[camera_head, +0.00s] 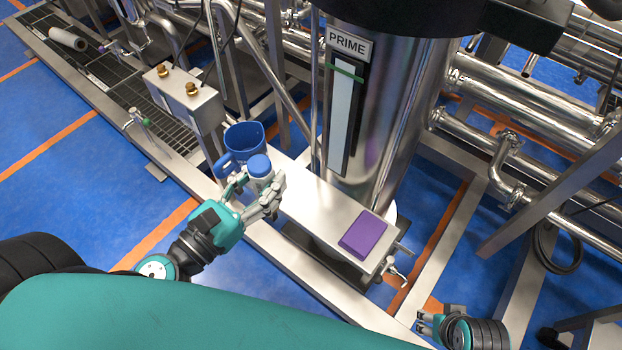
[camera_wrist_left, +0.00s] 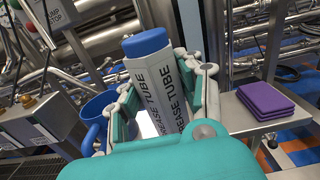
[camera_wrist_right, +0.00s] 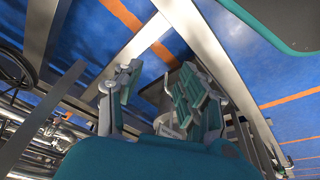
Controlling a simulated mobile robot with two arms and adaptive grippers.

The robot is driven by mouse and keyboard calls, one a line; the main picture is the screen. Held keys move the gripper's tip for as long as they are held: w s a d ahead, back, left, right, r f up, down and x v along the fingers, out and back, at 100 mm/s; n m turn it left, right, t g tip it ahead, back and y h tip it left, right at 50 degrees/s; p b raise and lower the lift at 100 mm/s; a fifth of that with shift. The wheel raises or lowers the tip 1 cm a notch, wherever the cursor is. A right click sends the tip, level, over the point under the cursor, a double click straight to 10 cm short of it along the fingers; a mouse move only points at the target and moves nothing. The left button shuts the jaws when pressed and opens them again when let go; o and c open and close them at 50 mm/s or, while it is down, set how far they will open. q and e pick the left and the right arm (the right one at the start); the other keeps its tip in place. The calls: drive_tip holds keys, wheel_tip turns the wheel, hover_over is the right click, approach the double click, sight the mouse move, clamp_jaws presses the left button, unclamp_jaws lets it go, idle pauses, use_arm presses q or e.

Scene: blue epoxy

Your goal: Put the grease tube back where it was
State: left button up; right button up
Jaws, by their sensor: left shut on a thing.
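The grease tube (camera_wrist_left: 158,92) is a white cylinder with dark lettering and a blue cap. In the left wrist view it stands between the fingers of my left gripper (camera_wrist_left: 160,105), which is shut on it. In the head view the tube's blue cap (camera_head: 259,166) shows above my left gripper (camera_head: 262,192), over the left end of the steel shelf (camera_head: 310,205). I cannot tell whether its base touches the shelf. My right gripper (camera_head: 428,322) is at the lower right of the head view. In the right wrist view its fingers (camera_wrist_right: 160,95) are apart with nothing between them.
A blue jug (camera_head: 244,140) stands just behind the tube. Purple pads (camera_head: 363,234) lie at the shelf's right end. The steel PRIME column (camera_head: 385,110) rises behind the shelf. A box with brass fittings (camera_head: 183,95) is at the left. The middle of the shelf is clear.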

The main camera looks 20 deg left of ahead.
use_arm(q)
drive_tip(key=shift+d+f, duration=0.2)
drive_tip(key=w+d+p, duration=0.1)
drive_tip(key=d, duration=0.1)
drive_tip(key=w+d+p, duration=0.1)
drive_tip(key=w+d, duration=0.1)
drive_tip(key=w+d+p, duration=0.1)
drive_tip(key=w+d, duration=0.1)
drive_tip(key=shift+f, duration=0.3)
drive_tip(key=shift+d+f, duration=0.1)
drive_tip(key=shift+d, duration=0.1)
use_arm(e)
wheel_tip(320, 180, down, 12)
drive_tip(key=s, duration=0.2)
use_arm(q)
drive_tip(key=shift+f, duration=0.25)
wheel_tip(320, 180, down, 3)
drive_tip(key=shift+b, duration=1.15)
use_arm(e)
wheel_tip(320, 180, up, 9)
drive_tip(key=w, duration=0.2)
drive_tip(key=shift+r, duration=0.15)
